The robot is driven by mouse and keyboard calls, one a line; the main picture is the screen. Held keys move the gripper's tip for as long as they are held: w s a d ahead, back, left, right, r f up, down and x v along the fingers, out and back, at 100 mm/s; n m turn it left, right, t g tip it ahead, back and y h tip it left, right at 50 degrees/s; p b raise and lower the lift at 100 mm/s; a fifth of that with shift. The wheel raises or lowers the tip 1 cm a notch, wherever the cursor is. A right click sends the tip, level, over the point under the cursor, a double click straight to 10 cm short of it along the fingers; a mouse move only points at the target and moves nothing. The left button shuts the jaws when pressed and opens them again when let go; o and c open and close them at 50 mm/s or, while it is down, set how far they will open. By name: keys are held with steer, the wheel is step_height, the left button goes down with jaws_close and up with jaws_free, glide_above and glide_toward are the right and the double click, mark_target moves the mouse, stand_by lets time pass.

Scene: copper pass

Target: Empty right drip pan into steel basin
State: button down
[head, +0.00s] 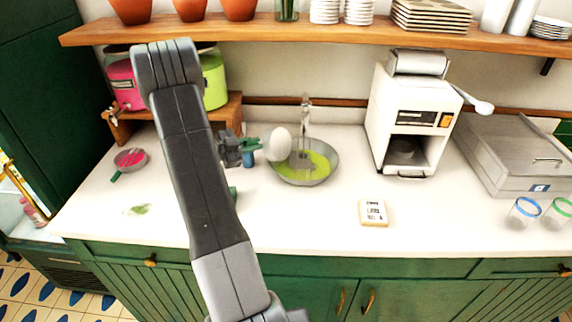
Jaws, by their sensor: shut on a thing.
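My gripper (241,149) is shut on the green handle of the right drip pan (279,144). The pan is tipped steeply, with its pale round side facing me, at the left rim of the steel basin (334,163). The basin holds a yellow-green liquid. The inside of the held pan is hidden, so I cannot tell whether anything is left in it. Another drip pan (130,158) with pink liquid and a green handle sits on the counter at the left.
Pink (122,85) and green (214,82) dispensers stand on a wooden stand behind my arm. A green smear (137,210) marks the counter. A white machine (413,118) stands right of the basin, and a small card (373,212) lies in front. The front counter is mostly clear.

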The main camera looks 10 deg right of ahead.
steer(key=r, duration=0.1)
steer(key=r+p, duration=0.1)
steer(key=shift+d+r, duration=0.3)
steer(key=shift+r, duration=0.1)
steer(key=shift+w+f, duration=0.1)
steer(key=shift+w, duration=0.1)
steer(key=s+d+r+m+t+y+b, duration=0.25)
steer(key=s+d+m+y+b, duration=0.25)
steer(key=s+d+m+b, duration=0.35)
steer(key=s+d+f+m+t+y+b, duration=0.4)
steer(key=s+d+f+b, duration=0.5)
steer(key=b, duration=0.6)
steer(key=shift+s+f+m+t, duration=0.3)
steer(key=shift+s+m+t, duration=0.45)
steer(key=shift+s, duration=0.5)
